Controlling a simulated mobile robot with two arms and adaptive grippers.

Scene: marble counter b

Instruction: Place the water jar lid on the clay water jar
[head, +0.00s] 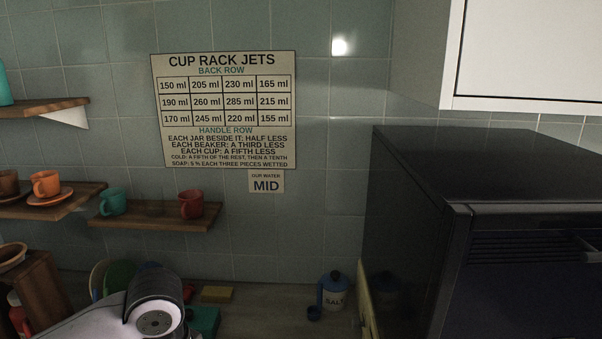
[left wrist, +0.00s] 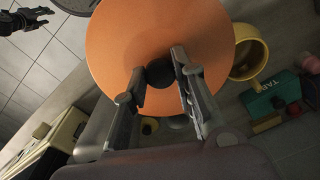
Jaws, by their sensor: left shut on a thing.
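The water jar lid (left wrist: 150,40) is a wide orange disc with a black knob (left wrist: 160,74), filling the upper middle of the left wrist view. My left gripper (left wrist: 170,72) is shut on the knob, one finger on each side. In the head view only my left arm shows at the bottom left; its fingers and the lid are out of sight. Dark fingers of my right gripper (left wrist: 28,20) show at the top left of the left wrist view, too small to tell their state. I cannot make out the clay water jar in either view.
A yellow sponge (head: 217,294) lies near a green box (head: 205,321). Wall shelves (head: 160,220) hold cups. A yellow mug (left wrist: 260,70) is beyond the lid.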

